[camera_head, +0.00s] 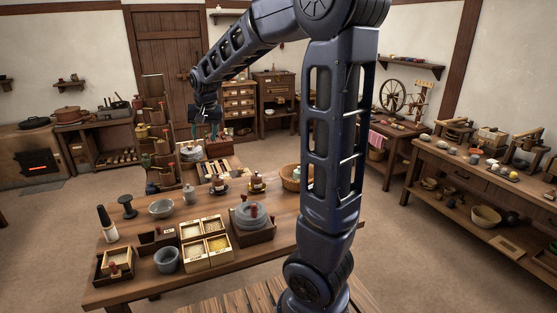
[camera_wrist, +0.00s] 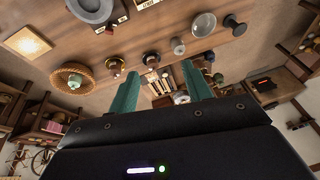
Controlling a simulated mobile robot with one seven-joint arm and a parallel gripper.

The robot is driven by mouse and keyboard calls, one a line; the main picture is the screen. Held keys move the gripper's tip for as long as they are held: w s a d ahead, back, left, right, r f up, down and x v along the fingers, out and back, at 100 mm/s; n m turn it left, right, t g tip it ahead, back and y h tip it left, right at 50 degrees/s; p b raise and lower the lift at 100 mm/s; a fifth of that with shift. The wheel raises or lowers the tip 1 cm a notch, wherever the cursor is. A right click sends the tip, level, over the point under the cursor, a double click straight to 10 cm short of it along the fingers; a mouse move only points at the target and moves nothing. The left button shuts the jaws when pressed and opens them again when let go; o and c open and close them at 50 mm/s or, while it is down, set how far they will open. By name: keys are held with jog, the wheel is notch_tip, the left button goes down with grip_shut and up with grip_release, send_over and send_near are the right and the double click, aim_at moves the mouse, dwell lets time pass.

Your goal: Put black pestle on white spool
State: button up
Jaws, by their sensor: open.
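A tall black piece with a white lower end (camera_head: 107,223) stands upright at the left end of the near table; it looks like the black pestle, and I cannot tell whether the white part is separate. A dark spool-shaped piece (camera_head: 127,206) stands just behind it and also shows in the wrist view (camera_wrist: 235,25). A pale grey knobbed piece (camera_head: 189,195) stands right of the bowl; I cannot tell if it is the white spool. My gripper (camera_head: 211,131) is raised beyond the table's far edge, apart from these pieces. Its teal fingers (camera_wrist: 160,76) are apart and empty.
The table (camera_head: 285,215) also holds a grey bowl (camera_head: 161,209), a grey cup (camera_head: 167,260), grain boxes (camera_head: 217,247), a quern (camera_head: 250,215) and a basket (camera_head: 291,178). A tall stepped rack (camera_head: 158,150) stands behind.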

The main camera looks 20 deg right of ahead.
jog(key=s+d+r, duration=0.3)
jog(key=s+d, duration=0.7)
jog(key=s, duration=0.3)
jog(key=s+d+f, duration=0.1)
jog(key=s+d, duration=0.2)
jog(key=s, duration=0.5)
jog(key=s+d+f+n+t+h, duration=0.1)
jog(key=s+d+f, duration=0.1)
jog(key=s, duration=0.5)
jog(key=shift+s+d, duration=0.35)
jog(key=shift+d, duration=0.2)
jog(key=shift+f, duration=0.1)
